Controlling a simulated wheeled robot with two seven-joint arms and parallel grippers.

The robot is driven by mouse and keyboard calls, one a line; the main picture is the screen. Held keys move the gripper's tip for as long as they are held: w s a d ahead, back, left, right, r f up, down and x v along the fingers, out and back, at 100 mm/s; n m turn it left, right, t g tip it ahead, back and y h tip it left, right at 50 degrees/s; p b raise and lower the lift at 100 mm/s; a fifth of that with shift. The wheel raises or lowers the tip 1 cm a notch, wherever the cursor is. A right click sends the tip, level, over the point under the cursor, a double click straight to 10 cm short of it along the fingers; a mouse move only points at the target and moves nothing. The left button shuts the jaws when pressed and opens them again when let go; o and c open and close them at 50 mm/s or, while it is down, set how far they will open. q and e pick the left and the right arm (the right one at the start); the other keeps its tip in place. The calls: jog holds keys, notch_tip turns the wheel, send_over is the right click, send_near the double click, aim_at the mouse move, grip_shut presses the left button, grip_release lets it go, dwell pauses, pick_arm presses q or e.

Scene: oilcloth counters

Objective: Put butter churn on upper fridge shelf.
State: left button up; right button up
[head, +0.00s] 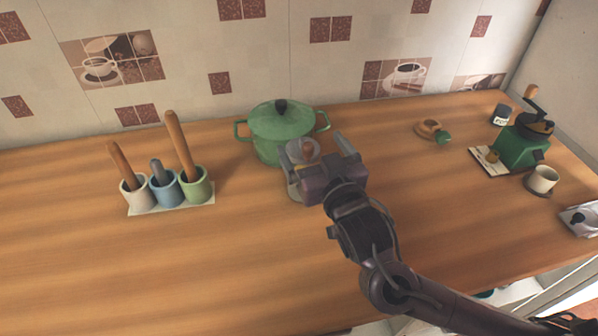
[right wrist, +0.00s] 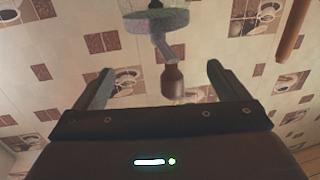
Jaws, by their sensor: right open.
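The butter churn (head: 296,190) appears to be the grey, glassy jar with a crank on the wooden counter, in front of the green pot. My right gripper hides part of it. In the right wrist view its round crank top (right wrist: 155,22) shows ahead, and the brown crank knob (right wrist: 172,80) is in line between my fingers. My right gripper (head: 318,157) is open at the churn, with one finger close to its left side. I cannot tell whether it touches. It also shows in the right wrist view (right wrist: 158,85). My left gripper and the fridge shelf are not seen.
A green lidded pot (head: 281,135) stands just behind the churn. A utensil holder (head: 165,189) is to the left. A green coffee grinder (head: 521,146) and a cup (head: 543,179) are at the right. The counter's front left is clear.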

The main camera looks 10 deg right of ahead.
aim_at(300, 154)
notch_tip(300, 154, down, 8)
jog(key=r, duration=0.1)
jog(key=w+p, duration=0.1)
jog(key=w, duration=0.3)
jog(key=w+a+p, duration=0.1)
jog(key=w, duration=0.1)
jog(key=shift+w+f+p, duration=0.2)
jog(key=shift+p, duration=0.15)
jog(key=shift+w+a+f, duration=0.1)
jog(key=shift+w, duration=0.3)
jog(key=shift+s, duration=0.1)
jog(key=shift+c, duration=1.2)
jog(key=c, duration=1.2)
jog(key=shift+c, duration=1.2)
